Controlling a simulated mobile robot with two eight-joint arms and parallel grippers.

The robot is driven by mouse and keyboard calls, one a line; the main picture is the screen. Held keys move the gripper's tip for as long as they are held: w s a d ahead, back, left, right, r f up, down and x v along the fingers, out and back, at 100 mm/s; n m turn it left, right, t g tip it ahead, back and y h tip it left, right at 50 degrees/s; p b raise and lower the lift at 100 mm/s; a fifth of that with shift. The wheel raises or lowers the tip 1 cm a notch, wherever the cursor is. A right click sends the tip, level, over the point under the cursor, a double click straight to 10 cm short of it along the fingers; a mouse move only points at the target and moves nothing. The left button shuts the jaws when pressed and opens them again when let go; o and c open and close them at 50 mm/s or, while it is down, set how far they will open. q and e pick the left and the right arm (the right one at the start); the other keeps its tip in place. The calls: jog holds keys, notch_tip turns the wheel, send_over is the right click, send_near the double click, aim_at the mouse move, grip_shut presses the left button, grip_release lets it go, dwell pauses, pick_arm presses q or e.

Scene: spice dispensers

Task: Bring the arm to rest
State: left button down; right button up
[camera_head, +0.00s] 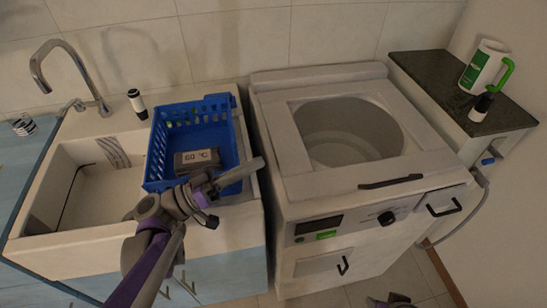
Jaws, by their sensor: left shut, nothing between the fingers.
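My left arm comes in from the bottom left, with purple and grey links. Its left gripper (252,167) is shut and empty, pointing right. In the picture it crosses the front right part of the blue basket (216,105); I cannot tell whether it touches it. A small part of my right arm, perhaps its right gripper (390,302), shows at the bottom edge. Its fingers cannot be made out.
The basket, holding a dark box labelled "60 °C" (197,161), stands on the sink counter right of the basin (95,185). A top-loading washer (290,190) with an open drum is to the right. A green-handled white jug (482,67) and a dark-capped bottle (480,108) stand on a dark shelf.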

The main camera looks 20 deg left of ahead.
pick_arm(q)
jog(key=shift+v, duration=1.4)
jog(key=shift+w+f, duration=0.1)
jog(key=shift+w, duration=0.05)
jog(key=s+d+f+n+g+y+p, duration=0.3)
jog(key=s+d+f+g+y+p, duration=0.3)
jog(key=d+f, duration=0.3)
jog(key=s+a+n+g+y+p, duration=0.1)
jog(key=s+a+y+p, duration=0.2)
jog(key=a+y+p, duration=0.2)
jog(key=a+y, duration=0.3)
jog(key=y, duration=0.2)
jog(key=shift+s+r+n+g+y, duration=0.2)
jog(key=shift+n+g+y, duration=0.1)
jog(key=shift+g+y, duration=0.1)
